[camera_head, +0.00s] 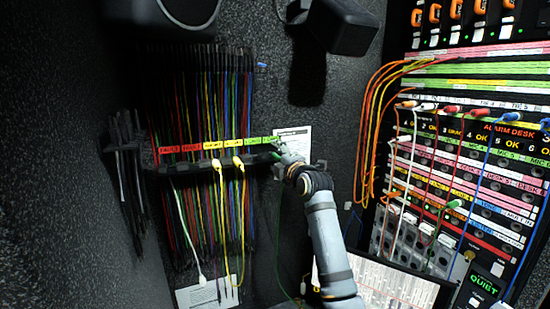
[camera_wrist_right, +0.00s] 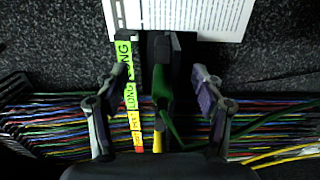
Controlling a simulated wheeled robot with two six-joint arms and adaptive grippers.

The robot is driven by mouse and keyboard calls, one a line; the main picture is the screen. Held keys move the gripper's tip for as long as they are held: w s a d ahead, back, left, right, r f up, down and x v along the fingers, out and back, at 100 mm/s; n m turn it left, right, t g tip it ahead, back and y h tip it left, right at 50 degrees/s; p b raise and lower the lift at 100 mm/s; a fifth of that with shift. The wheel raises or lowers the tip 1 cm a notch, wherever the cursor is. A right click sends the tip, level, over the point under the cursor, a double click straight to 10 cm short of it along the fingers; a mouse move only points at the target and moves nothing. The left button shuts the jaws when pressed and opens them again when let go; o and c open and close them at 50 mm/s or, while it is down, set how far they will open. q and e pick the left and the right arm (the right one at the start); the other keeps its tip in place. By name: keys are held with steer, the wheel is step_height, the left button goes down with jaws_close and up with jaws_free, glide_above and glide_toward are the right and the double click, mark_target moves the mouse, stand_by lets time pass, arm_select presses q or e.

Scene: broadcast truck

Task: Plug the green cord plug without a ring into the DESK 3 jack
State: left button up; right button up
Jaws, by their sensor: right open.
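My right gripper (camera_head: 284,153) is at the right end of the cord rack (camera_head: 215,152), by its green labels. In the right wrist view my right gripper (camera_wrist_right: 160,78) is open, a finger on either side of a green plug (camera_wrist_right: 162,84). Neither finger visibly touches it. The plug hangs at the rack's bar with a green cord running down from it; I make out no ring on it. The jack panel (camera_head: 470,180) stands at the right with rows of labelled jacks. The DESK 3 label is too small to single out. My left gripper is not in view.
Yellow plugs (camera_head: 217,164) and a white cord (camera_head: 186,225) hang along the rack. Orange and yellow cords (camera_head: 370,125) loop beside the panel, and several cords cross its face. A dark lamp-like fixture (camera_head: 340,25) juts out above. A printed sheet (camera_head: 294,138) is behind my gripper.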

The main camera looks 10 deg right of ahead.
steer(key=shift+f, duration=0.1)
steer(key=shift+s+d, duration=0.1)
steer(key=shift+s, duration=0.15)
steer(key=s+d, duration=0.2)
steer(key=s, duration=0.9)
steer(key=shift+s+d, duration=0.1)
